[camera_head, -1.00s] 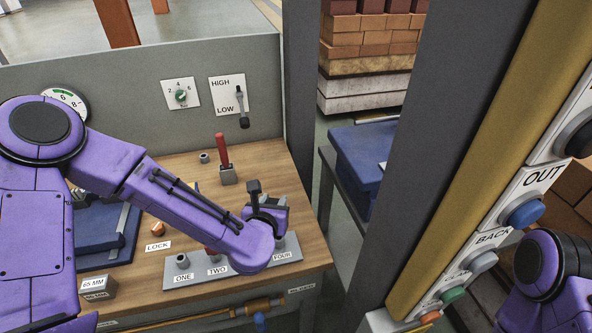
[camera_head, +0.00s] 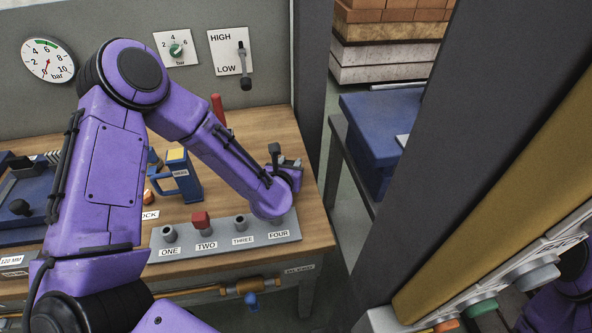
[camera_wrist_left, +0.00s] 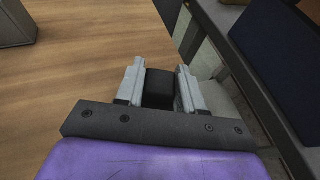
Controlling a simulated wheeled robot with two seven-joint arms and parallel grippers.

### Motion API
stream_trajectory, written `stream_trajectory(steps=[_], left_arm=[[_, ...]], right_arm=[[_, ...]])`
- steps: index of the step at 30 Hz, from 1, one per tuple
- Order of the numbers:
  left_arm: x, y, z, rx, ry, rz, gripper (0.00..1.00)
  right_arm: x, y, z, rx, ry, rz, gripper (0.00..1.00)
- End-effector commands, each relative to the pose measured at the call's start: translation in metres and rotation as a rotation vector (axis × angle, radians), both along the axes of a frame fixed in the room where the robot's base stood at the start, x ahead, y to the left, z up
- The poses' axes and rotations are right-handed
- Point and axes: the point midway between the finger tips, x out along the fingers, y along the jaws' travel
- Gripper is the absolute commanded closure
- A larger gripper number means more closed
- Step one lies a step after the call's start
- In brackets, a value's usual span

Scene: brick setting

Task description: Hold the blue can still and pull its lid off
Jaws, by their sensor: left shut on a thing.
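A blue can-like thing with a side handle, a yellow top and a small label (camera_head: 183,180) stands upright on the bench, left of my left forearm. I cannot tell whether its yellow top is a lid. My left gripper (camera_head: 291,165) is to its right, apart from it, near the bench's right edge. In the left wrist view its two fingers (camera_wrist_left: 160,85) are shut on a dark block-shaped thing (camera_wrist_left: 159,89), held above the wood. I cannot tell what this thing is. My right gripper is out of view; only part of my right arm shows at lower right.
A red-handled lever (camera_head: 218,108) stands behind my forearm. A grey post (camera_head: 470,130) rises to the right. Blue tools or trays lie at left.

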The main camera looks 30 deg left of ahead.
Motion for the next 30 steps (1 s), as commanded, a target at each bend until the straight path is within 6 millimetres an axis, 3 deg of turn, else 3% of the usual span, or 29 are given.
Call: stream_trajectory(steps=[1, 13, 14, 15, 16, 26, 30], left_arm=[[0.0, 0.001, -0.012, 0.001, -0.001, 0.002, 0.99], [-0.001, 0.003, -0.015, -0.001, -0.001, 0.006, 0.99], [-0.001, 0.003, -0.013, 0.0, -0.001, 0.004, 0.53], [-0.001, 0.003, -0.012, 0.0, -0.001, 0.004, 0.4], [-0.001, 0.003, -0.012, 0.0, -0.001, 0.004, 0.37], [-0.001, 0.002, -0.005, 0.001, -0.002, 0.003, 0.37], [-0.022, -0.004, -0.001, -0.003, -0.003, 0.002, 0.37]], right_arm=[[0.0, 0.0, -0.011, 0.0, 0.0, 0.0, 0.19], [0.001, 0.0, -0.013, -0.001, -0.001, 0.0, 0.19], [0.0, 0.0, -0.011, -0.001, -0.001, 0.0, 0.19], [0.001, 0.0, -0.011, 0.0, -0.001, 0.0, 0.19], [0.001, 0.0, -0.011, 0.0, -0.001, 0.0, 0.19], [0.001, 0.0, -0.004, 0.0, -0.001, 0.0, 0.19], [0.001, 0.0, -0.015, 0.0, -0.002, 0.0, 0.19]])
